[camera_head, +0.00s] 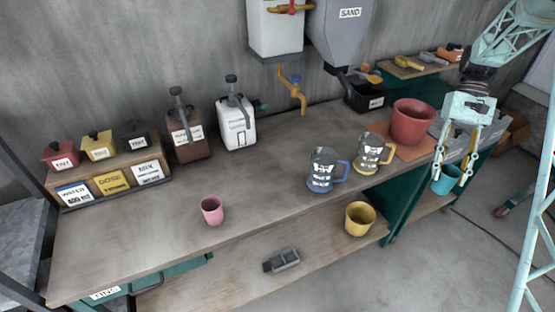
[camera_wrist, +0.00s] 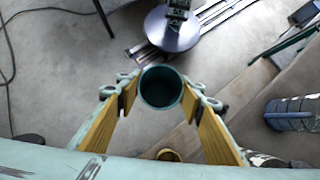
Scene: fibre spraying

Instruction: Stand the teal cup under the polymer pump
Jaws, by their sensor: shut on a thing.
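The teal cup (camera_head: 446,181) hangs upright in my gripper (camera_head: 452,172) at the right, held out past the bench's right end. In the wrist view the cup (camera_wrist: 161,88) sits between both yellow fingers, its open mouth facing the camera. My gripper (camera_wrist: 160,92) is shut on it. Two pump dispensers stand at the back of the bench: a white one (camera_head: 237,133) and a brown one (camera_head: 189,148). Their labels are too small to read surely, though the white one's looks like "Polymer". Both stand far to the left of my gripper, and no cup is under either.
On the bench are a pink cup (camera_head: 212,210), a blue-handled jug (camera_head: 322,172), a yellow-handled jug (camera_head: 370,155) and a red pot (camera_head: 411,123). A yellow cup (camera_head: 359,218) stands on the lower shelf. A yellow tap (camera_head: 293,90) hangs over the bench. The bench before the white pump is clear.

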